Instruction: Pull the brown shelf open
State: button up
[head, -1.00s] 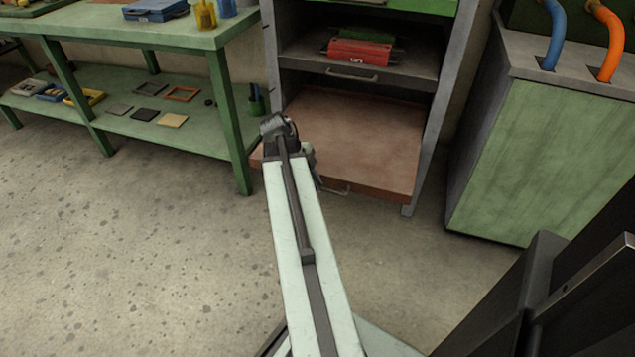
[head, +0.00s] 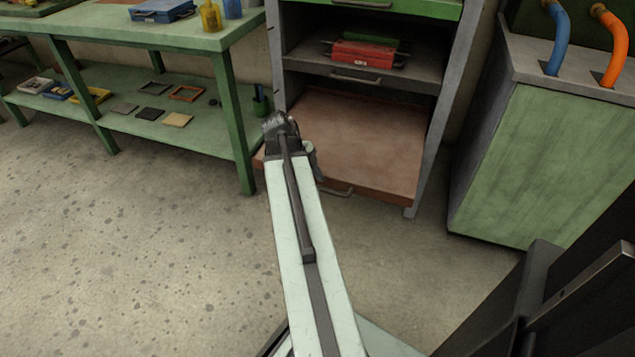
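The brown shelf (head: 365,145) is the lowest level of the grey cabinet. It is a flat, empty reddish-brown board, and its front left corner shows past the cabinet's left post. Its dark bar handle (head: 340,192) is on the front edge, just right of my arm. My gripper (head: 312,160) is at the arm's far end, over the front left part of the shelf. The arm and wrist hide most of it, so its fingers and any contact with the handle cannot be made out.
Above is a grey shelf (head: 420,85) with a red box (head: 362,54). A green workbench (head: 235,110) stands close on the left. A green cabinet (head: 545,160) with blue and orange pipes stands on the right. The floor in front (head: 150,250) is clear.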

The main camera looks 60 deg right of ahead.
jog(key=p+v, duration=0.4)
jog(key=v, duration=0.2)
jog(key=shift+p, duration=0.35)
jog(key=shift+w+a+r, duration=0.1)
jog(key=shift+r, duration=0.05)
